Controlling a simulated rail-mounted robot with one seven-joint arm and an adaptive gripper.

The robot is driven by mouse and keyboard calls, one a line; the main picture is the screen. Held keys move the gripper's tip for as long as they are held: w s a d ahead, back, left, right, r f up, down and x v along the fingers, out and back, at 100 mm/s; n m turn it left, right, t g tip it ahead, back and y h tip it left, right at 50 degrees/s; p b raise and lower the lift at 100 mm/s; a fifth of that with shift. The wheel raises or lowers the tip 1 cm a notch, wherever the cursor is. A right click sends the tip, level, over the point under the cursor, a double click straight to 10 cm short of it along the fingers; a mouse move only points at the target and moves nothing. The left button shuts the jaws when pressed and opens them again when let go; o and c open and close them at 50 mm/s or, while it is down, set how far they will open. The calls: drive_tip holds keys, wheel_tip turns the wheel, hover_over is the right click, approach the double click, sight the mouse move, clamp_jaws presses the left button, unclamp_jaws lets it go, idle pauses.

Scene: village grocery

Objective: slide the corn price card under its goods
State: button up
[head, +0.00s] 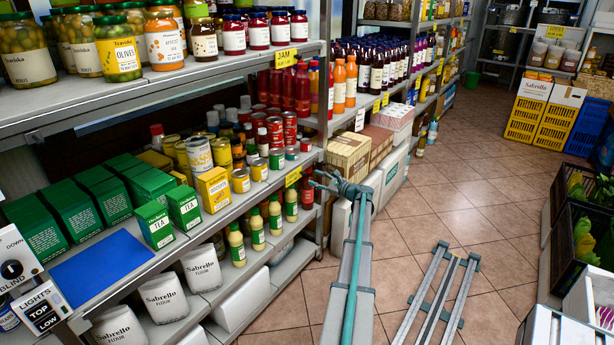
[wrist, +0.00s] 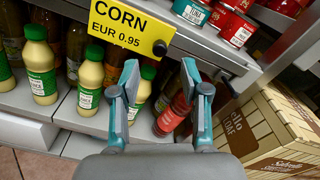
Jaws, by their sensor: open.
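The yellow corn price card (wrist: 128,26), reading "CORN EUR 0.95", is on the shelf's front edge in the wrist view, tilted in the picture, with a black knob (wrist: 160,47) at its right end. In the head view the yellow card (head: 293,177) is at the right end of the middle shelf edge. Red cans (wrist: 238,30) stand above the card's right side. My gripper (wrist: 160,80) is open and empty, just below and before the card; it also shows in the head view (head: 316,181).
Sauce bottles (wrist: 90,82) stand on the lower shelf below the card. A cardboard box (wrist: 275,125) is right of my gripper. Green tea boxes (head: 154,222) and a blue mat (head: 100,265) lie further left on the middle shelf. The tiled aisle (head: 420,205) has free floor.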

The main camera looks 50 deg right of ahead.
sight(305, 174)
drive_tip(key=shift+w+a, duration=0.1)
drive_tip(key=shift+w, duration=2.55)
drive_tip(key=shift+c, duration=0.2)
clamp_jaws()
